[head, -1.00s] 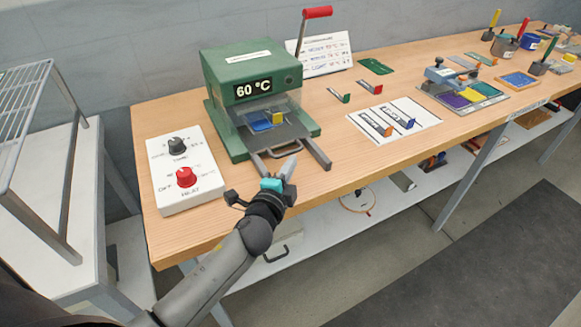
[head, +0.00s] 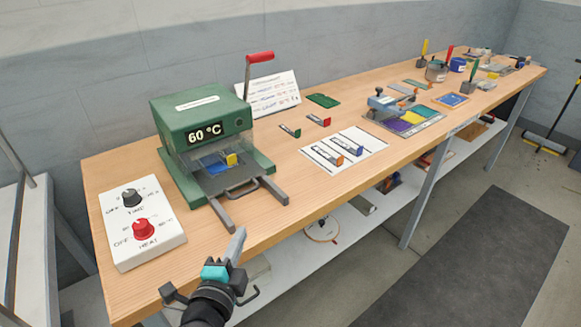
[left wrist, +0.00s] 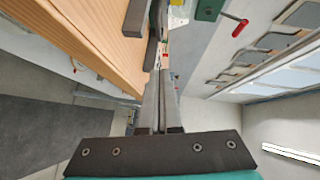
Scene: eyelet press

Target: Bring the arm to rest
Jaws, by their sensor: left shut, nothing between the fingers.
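My left gripper (head: 237,246) is shut and empty in the head view, near the front edge of the wooden bench (head: 290,190). Its fingertips point up and away, in front of the green press. In the left wrist view its two fingers (left wrist: 163,100) lie together with nothing between them. The arm behind it comes in from the bottom of the head view. My right gripper is not in view.
The green press (head: 200,118) reads 60 °C, with a blue and a yellow piece inside. A white control box (head: 140,222) with a black and a red knob stands left of it. A white sheet (head: 343,150) lies to the right. The floor in front is clear.

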